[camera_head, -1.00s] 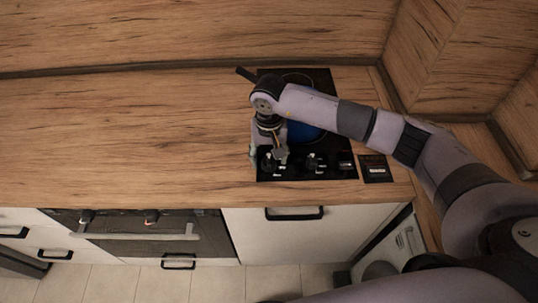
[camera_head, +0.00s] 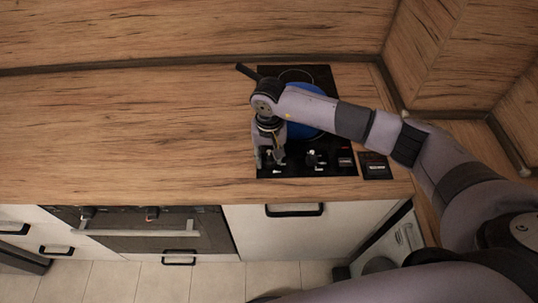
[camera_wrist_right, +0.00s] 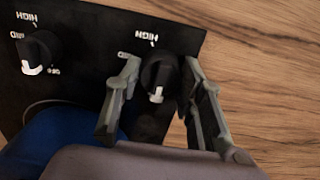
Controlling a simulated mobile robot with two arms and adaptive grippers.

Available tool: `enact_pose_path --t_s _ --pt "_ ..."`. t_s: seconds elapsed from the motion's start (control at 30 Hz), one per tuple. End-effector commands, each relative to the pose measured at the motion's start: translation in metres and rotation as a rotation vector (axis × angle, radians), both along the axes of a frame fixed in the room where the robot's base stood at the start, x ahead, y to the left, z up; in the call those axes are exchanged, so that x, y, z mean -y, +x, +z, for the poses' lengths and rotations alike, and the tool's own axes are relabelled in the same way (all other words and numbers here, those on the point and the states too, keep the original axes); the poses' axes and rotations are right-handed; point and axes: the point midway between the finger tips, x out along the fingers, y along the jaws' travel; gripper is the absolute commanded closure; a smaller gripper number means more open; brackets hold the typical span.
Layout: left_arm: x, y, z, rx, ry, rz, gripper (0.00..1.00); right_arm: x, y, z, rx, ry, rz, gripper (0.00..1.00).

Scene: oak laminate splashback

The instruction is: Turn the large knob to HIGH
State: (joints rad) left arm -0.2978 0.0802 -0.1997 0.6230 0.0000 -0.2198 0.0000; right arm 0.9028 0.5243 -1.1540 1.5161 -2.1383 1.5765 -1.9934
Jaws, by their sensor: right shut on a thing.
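The hob's control panel (camera_wrist_right: 85,60) carries dark round knobs with white pointer marks. My right gripper (camera_head: 268,163) comes down over the left knob (camera_wrist_right: 158,72) at the hob's front edge. In the right wrist view its two grey fingers (camera_wrist_right: 161,65) stand on either side of this knob, shut on it. The knob's white pointer faces down in that view, away from the HIGH label (camera_wrist_right: 146,36) above it. A second knob (camera_wrist_right: 38,48) has its own HIGH label and a pointer facing down-left. My left gripper is not in view.
A blue pan (camera_head: 308,108) sits on the black hob behind the knobs, partly hidden by my right arm. A small dark panel (camera_head: 376,167) lies right of the hob. The wooden counter (camera_head: 130,130) to the left is clear. An oven (camera_head: 140,232) is below.

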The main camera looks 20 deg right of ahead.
Motion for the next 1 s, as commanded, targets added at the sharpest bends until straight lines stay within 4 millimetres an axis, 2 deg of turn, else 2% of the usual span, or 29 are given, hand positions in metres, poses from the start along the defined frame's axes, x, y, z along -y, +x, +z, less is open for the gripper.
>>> enact_pose_path --t_s 0.2,0.47,0.67,1.0 --pt "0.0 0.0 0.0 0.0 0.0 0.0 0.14 0.0 0.0 0.0 0.0 0.001 0.0 0.93" --pt "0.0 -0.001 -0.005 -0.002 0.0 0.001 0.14 0.0 0.0 -0.001 0.002 0.002 -0.028 0.93" --pt "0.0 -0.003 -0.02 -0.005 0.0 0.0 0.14 0.0 0.001 -0.003 0.003 0.002 -0.124 0.93" --pt "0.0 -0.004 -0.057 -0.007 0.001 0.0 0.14 -0.001 0.001 -0.004 0.004 0.003 -0.421 0.93"
